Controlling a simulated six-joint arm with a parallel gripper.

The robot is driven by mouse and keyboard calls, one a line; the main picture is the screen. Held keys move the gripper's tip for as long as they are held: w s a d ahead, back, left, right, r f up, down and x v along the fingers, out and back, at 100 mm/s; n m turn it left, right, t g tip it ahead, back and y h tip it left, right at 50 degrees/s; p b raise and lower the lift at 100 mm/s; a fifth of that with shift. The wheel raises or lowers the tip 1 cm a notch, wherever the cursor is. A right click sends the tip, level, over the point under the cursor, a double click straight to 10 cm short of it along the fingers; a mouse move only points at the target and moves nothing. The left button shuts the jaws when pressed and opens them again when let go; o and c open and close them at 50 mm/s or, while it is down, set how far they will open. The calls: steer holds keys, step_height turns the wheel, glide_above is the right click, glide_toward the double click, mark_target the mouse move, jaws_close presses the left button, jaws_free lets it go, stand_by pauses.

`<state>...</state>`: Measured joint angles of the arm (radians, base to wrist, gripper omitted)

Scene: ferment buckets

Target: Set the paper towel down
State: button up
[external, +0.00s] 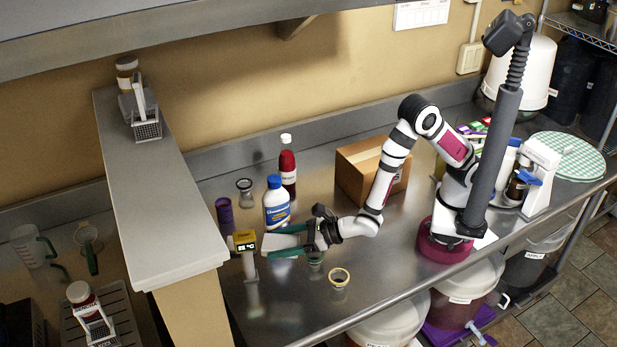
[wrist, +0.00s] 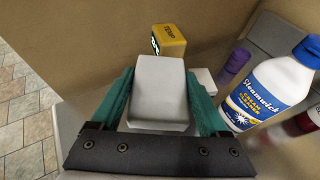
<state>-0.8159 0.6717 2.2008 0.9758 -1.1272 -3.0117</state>
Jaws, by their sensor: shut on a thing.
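The paper towel (wrist: 160,95) is a pale white-grey folded block. My gripper (wrist: 160,74) is shut on it, with one green finger against each side. In the external view the paper towel (external: 276,241) shows as a pale patch between the fingers of my gripper (external: 281,241), low over the left part of the steel counter (external: 370,265). I cannot tell whether it touches the counter.
A yellow thermometer display (external: 244,240) stands just beyond the fingertips; it also shows in the wrist view (wrist: 169,41). A white-and-blue cleanser bottle (external: 276,205), purple cup (external: 225,215) and red bottle (external: 288,168) stand close by. Small jars (external: 339,278) sit in front. A partition (external: 165,200) rises at left.

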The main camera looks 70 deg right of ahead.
steer(key=s+d+f+m+g+h, duration=0.15)
steer(key=d+m+h, duration=0.45)
steer(key=d, duration=0.7)
steer(key=d+f+m+g+h, duration=0.2)
steer(key=d+m+h, duration=0.35)
steer(key=d, duration=0.75)
steer(key=shift+h, duration=0.55)
steer(key=f, duration=1)
steer(key=shift+s+d, duration=0.15)
steer(key=shift+d, duration=0.25)
steer(key=o, duration=1.2)
steer(key=shift+c, duration=0.2)
steer(key=v, duration=1.2)
steer(key=shift+r, duration=0.2)
